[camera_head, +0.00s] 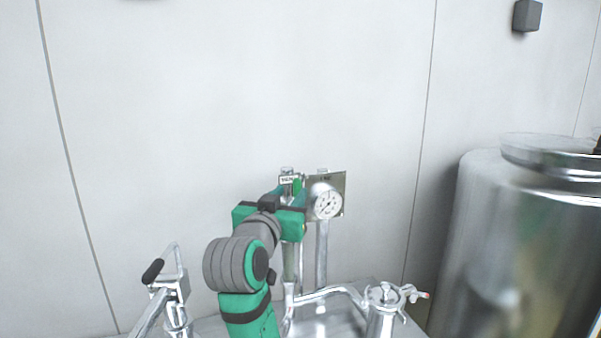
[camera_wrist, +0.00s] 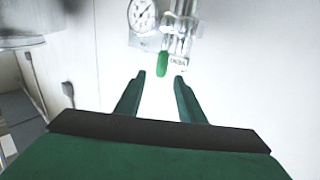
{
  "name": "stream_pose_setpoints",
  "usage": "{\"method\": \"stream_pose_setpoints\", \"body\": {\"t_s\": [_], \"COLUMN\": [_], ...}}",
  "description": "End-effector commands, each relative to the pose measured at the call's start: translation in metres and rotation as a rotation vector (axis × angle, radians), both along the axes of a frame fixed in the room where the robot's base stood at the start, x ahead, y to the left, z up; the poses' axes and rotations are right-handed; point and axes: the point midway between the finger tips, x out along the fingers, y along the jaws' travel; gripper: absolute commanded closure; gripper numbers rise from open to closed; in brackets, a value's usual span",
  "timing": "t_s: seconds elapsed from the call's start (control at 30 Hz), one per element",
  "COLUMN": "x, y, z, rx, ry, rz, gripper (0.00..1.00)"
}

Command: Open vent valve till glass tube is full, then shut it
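The vent valve (camera_wrist: 178,42) is a silver fitting with a green lever (camera_wrist: 162,65) and a small printed label beside it. In the head view the valve (camera_head: 287,172) is at the top of a thin upright column, with its green lever (camera_head: 297,187) beside my gripper. My gripper (camera_wrist: 160,76) is open, with its fingertips on either side of the lever's end in the picture; I see no clear contact. The glass tube appears to be the upright (camera_head: 289,262) below the valve, partly hidden by my arm. Its liquid level cannot be read.
A round pressure gauge (camera_head: 326,203) on a metal plate is right of the valve. A second upright pipe (camera_head: 321,255) stands below it. A clamped fitting (camera_head: 384,297) is front right, a black-handled lever (camera_head: 153,271) front left, and a large steel tank (camera_head: 520,250) far right.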

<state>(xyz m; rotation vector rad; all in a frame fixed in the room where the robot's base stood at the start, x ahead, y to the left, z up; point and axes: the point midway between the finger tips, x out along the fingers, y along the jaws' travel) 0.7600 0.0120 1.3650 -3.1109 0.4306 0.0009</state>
Motion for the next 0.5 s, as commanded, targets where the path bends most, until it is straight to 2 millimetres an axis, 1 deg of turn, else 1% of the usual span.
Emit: {"method": "stream_pose_setpoints", "body": {"t_s": [0.13, 0.23, 0.37, 0.5], "x": [0.005, 0.015, 0.035, 0.06], "y": [-0.001, -0.003, -0.009, -0.016], "z": [0.0, 0.0, 0.0, 0.0], "rx": [0.0, -0.001, -0.001, 0.0], "ry": [0.0, 0.001, 0.002, 0.002], "rz": [0.0, 0.001, 0.0, 0.001], "gripper": [0.64, 0.64, 0.64, 0.64]}}
